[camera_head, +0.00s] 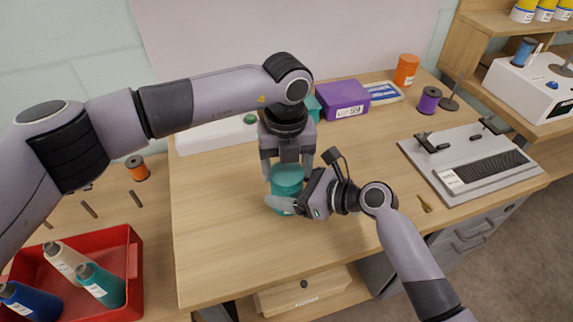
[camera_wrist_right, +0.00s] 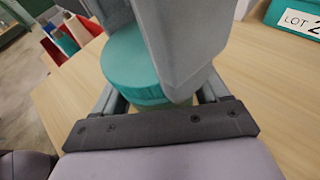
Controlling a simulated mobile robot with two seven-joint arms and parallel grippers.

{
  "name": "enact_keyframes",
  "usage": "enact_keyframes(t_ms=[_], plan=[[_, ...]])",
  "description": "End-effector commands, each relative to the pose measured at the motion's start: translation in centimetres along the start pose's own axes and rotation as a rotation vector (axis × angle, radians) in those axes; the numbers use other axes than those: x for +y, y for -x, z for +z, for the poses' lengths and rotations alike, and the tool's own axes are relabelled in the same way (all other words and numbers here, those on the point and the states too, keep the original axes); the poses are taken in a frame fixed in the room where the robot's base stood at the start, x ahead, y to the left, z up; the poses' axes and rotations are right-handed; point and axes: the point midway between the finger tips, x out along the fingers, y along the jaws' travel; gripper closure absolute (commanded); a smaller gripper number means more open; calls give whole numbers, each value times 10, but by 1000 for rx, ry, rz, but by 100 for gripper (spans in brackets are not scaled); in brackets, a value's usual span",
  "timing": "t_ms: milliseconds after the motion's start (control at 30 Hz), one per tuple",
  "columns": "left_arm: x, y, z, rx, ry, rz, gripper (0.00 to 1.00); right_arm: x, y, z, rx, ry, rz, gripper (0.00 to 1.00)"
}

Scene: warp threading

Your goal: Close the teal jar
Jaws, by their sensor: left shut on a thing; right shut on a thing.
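The teal jar (camera_head: 283,209) stands upright on the wooden table near its middle, partly hidden by my grippers. Its round teal lid (camera_head: 287,174) is at the top of the jar; the lid also shows in the right wrist view (camera_wrist_right: 130,66). My left gripper (camera_head: 287,168) points straight down and is shut on the lid, a finger on each side. My right gripper (camera_head: 291,203) comes in from the right, low and sideways, and is shut on the jar body. Whether the lid is seated fully cannot be told, as fingers cover the seam.
Behind the jar are a purple box (camera_head: 342,99), an orange container (camera_head: 406,69) and a purple spool (camera_head: 429,100). A grey fixture (camera_head: 470,165) lies at the right. A red bin (camera_head: 122,262) with thread cones is at the left. The table's front is clear.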

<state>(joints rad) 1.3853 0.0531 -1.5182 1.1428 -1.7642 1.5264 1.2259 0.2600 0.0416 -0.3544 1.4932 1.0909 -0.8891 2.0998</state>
Motion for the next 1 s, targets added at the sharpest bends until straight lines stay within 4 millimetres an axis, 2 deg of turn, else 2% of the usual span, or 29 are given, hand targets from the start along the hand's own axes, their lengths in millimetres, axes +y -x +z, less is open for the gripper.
enact_keyframes(t_ms=[100,133,200,767,867,1000], plan=[[0,0,0,0,2,-1,67,0,0,1,-2,1,0,100],[0,0,0,0,2,-1,24,0,0,1,-2,1,0,100],[0,0,0,-1,2,-2,5,0,0,1,-2,0,0,100],[-4,2,-2,0,-1,-11,5,4,-2,3,-5,3,9,100],[-5,10,-1,-2,-1,-13,5,4,-2,3,-5,3,9,100],[-6,29,-2,-2,-6,-16,5,4,-2,1,-1,0,10,100]])
